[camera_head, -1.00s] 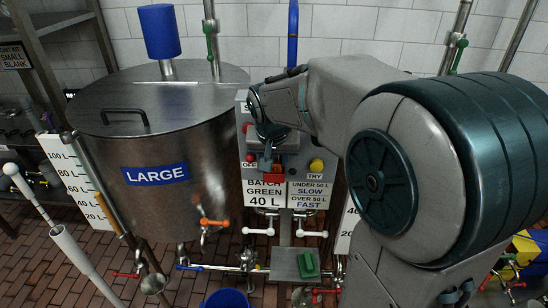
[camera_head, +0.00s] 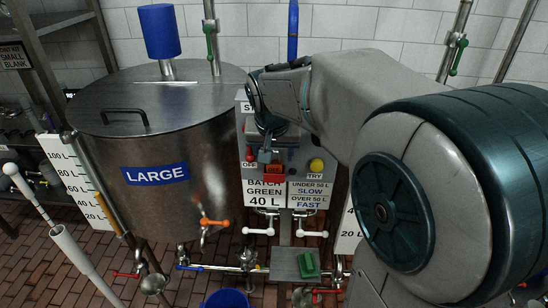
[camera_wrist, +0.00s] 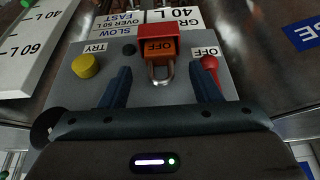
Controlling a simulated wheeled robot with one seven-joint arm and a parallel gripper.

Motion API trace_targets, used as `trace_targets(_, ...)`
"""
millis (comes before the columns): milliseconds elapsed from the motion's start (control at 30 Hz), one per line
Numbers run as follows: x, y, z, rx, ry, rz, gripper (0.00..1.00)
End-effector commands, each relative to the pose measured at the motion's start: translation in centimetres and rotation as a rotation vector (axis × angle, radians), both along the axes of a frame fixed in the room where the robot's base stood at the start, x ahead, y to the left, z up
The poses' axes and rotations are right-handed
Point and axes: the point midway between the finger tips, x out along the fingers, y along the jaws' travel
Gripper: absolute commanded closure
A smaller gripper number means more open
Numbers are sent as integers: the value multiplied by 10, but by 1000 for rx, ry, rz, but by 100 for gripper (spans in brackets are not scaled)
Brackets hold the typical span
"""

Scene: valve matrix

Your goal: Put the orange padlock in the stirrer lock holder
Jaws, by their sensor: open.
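The orange padlock (camera_wrist: 158,48) shows in the wrist view with its metal shackle (camera_wrist: 160,74) pointing toward my gripper. Its body adjoins a red block-like holder (camera_wrist: 154,31) on the grey control panel and seems to sit in it; how deep is unclear. In the head view, the orange-red padlock (camera_head: 273,173) shows low on the panel, above the batch sign. My gripper (camera_wrist: 160,75) is open, with dark fingers on either side of the shackle and a gap to each. In the head view, my gripper (camera_head: 266,153) is just above the padlock, partly hidden by my arm.
A red OFF knob (camera_wrist: 209,64) and a yellow TRY button (camera_wrist: 86,65) flank the padlock, close to the fingers. The large steel tank (camera_head: 160,130) stands left of the panel. Pipes and valves (camera_head: 260,231) run below. A blue bucket (camera_head: 225,299) is on the floor.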

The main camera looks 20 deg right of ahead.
Motion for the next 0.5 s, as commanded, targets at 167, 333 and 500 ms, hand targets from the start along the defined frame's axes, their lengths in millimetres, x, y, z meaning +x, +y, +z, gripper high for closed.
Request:
trace_targets(167,-14,5,39,-1,-7,2,42)
trace_targets(333,-25,9,67,1,-4,1,42)
trace_targets(500,-32,11,81,-1,-1,2,42)
